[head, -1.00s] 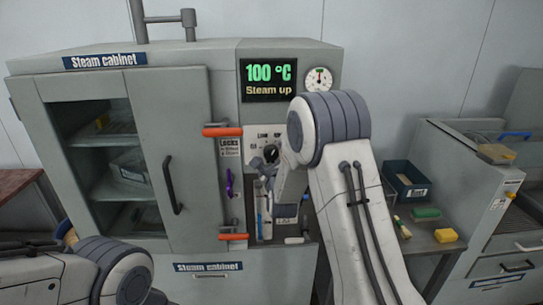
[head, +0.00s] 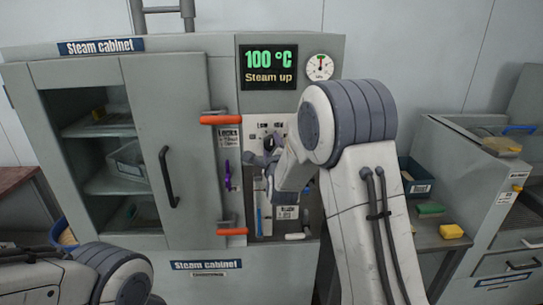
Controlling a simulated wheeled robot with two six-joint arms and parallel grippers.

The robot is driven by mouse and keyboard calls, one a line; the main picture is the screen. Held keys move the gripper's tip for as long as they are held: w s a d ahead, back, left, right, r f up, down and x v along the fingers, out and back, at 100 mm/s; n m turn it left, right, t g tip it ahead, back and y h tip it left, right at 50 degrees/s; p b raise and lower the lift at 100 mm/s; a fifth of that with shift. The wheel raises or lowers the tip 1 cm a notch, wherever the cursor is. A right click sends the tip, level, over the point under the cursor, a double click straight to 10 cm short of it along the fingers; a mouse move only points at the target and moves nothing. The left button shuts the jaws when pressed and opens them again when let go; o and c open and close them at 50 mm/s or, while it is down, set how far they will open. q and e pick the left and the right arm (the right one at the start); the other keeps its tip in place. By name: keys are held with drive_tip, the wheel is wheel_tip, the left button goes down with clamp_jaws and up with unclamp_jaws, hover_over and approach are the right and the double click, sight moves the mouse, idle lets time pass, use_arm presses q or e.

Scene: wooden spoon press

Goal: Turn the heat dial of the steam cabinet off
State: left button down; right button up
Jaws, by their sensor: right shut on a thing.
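The steam cabinet (head: 187,108) stands ahead, with its display (head: 269,73) reading 100 °C, Steam up. The black heat dial (head: 270,143) is on the panel right of the door, below the display. My right gripper (head: 268,157) is at the dial, shut on it; the wrist partly covers the dial and its markings, so the dial's setting is hard to read. My left arm shows at the lower left; its gripper is out of view.
The cabinet door has a black handle (head: 168,178) and orange latches (head: 221,119) (head: 232,231) at its right edge. A round gauge (head: 319,67) is at the upper right. A side table with a green sponge (head: 431,209) and a yellow block (head: 451,231) stands at right.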

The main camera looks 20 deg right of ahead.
drive_tip(key=n+b, duration=0.1)
drive_tip(key=n, duration=0.1)
drive_tip(key=n+b, duration=0.1)
drive_tip(key=b, duration=0.1)
drive_tip(key=shift+a+f+n, duration=0.1)
drive_tip(key=shift+f+n, duration=0.1)
drive_tip(key=shift+n, duration=0.2)
drive_tip(key=n+b, duration=0.3)
drive_tip(key=shift+g, duration=0.3)
drive_tip(key=n+b, duration=0.1)
drive_tip(key=n, duration=0.2)
drive_tip(key=shift+r+n+h, duration=0.1)
drive_tip(key=shift+n+h, duration=0.2)
drive_tip(key=shift+n, duration=0.1)
drive_tip(key=n+b, duration=0.1)
drive_tip(key=n, duration=0.3)
drive_tip(key=shift+n, duration=0.3)
drive_tip(key=o, duration=1.4)
drive_tip(key=shift+c, duration=0.2)
drive_tip(key=b+v, duration=0.2)
drive_tip(key=v, duration=0.8)
drive_tip(key=shift+a, duration=0.25)
